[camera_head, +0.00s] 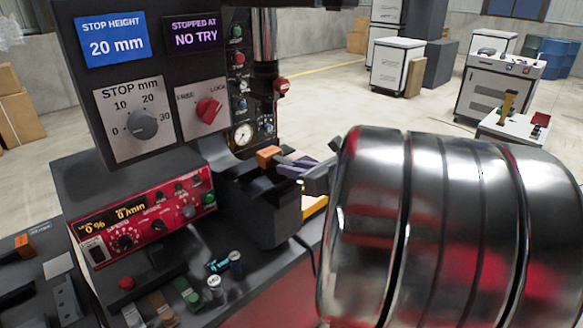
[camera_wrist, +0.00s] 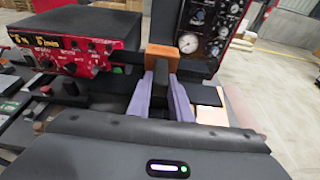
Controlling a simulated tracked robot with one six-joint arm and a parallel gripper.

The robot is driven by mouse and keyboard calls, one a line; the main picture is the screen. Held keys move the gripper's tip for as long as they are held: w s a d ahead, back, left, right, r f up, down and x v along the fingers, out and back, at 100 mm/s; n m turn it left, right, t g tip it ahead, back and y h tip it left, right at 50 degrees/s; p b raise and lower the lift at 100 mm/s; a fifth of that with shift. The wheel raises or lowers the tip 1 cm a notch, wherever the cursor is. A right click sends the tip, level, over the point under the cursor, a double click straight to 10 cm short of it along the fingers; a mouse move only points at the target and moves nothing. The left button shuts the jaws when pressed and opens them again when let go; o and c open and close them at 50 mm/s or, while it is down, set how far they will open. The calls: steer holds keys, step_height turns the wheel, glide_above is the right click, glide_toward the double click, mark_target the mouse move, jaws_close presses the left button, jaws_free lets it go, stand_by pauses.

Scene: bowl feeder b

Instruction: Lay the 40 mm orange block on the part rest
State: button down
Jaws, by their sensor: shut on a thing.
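An orange block (camera_head: 268,155) is at the tips of my gripper (camera_head: 286,165), in front of the dark machine column. In the wrist view the same block (camera_wrist: 163,56) sits between the far ends of my purple-grey fingers (camera_wrist: 162,76), which are shut on it. The block is just above or against the top of a dark jaw-like fixture (camera_head: 275,208); I cannot tell whether it touches. The frames do not show clearly which surface is the part rest. A second orange piece (camera_head: 24,244) lies in a black holder at the far left; its size is unreadable.
A red control panel (camera_head: 140,215) stands left of the fixture. A gauge (camera_head: 243,134) and knobs line the column behind the block. Several small cylinders (camera_head: 235,259) and blocks (camera_head: 187,290) lie on the bench in front. A white machine (camera_head: 500,82) stands on open floor behind.

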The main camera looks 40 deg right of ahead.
steer(key=shift+f, duration=0.45)
steer(key=c, duration=1.5)
jaws_free()
steer(key=shift+c, duration=0.2)
steer(key=shift+f, duration=0.1)
steer(key=shift+s, duration=0.1)
steer(key=v, duration=1.3)
steer(key=shift+s, duration=0.35)
